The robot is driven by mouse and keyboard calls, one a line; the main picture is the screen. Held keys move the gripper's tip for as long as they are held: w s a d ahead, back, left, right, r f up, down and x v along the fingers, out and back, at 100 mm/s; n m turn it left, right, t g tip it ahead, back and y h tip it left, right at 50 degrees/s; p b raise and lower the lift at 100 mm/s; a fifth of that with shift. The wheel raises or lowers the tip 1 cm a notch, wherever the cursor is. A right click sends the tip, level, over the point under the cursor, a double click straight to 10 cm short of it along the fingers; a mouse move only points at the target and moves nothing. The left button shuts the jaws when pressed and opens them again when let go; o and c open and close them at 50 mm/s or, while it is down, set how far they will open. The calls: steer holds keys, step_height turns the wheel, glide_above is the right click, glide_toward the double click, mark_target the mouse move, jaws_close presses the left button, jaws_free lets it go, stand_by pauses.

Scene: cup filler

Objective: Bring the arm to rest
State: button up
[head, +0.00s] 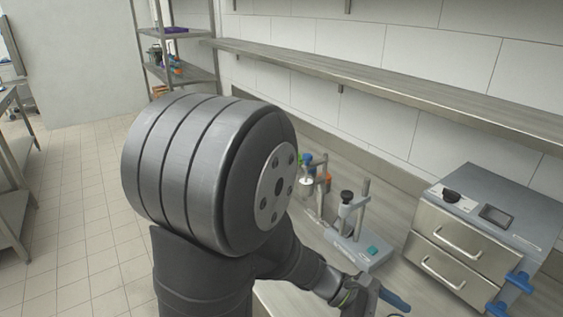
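My arm fills the middle of the head view, with a large dark grey joint and a forearm that reaches down to the right. My gripper (385,297) is at the bottom edge, partly cut off by the frame. A blue finger-like part shows there, but the opening between the fingers is not clear. I cannot see anything held in it. The grey filler device (362,256), with an upright post, a black knob and a green button, stands on the metal counter just beyond my gripper. The two appear apart.
A metal drawer unit (478,235) with blue parts at its right side stands on the counter. Small coloured items (308,162) sit behind the filler. A long wall shelf (390,84) runs above. A rack (179,58) stands at the back left. The tiled floor (80,190) is open.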

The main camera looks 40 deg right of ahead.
steer(key=shift+w+a+f+n+t+h, duration=0.4)
steer(key=shift+w+a+n+t+h, duration=0.4)
steer(key=shift+w+a, duration=0.3)
steer(key=shift+w+a+f+n+t+h, duration=0.4)
steer(key=shift+w+a+n+t+h, duration=0.2)
steer(key=shift+w+a+n, duration=0.4)
steer(key=shift+w+a+f+n+t+h, duration=0.4)
steer(key=shift+w+a+n+t+h, duration=0.25)
steer(key=shift+w+a, duration=0.5)
steer(key=shift+s+a, duration=0.1)
steer(key=s+d+r+m+g+y, duration=0.2)
steer(key=s+d+m+g+y, duration=0.2)
steer(key=s+d, duration=0.3)
steer(key=shift+s+d+m+g+y, duration=0.25)
steer(key=shift+d+m+g+y, duration=0.15)
steer(key=shift+m, duration=0.45)
steer(key=shift+a+r, duration=0.1)
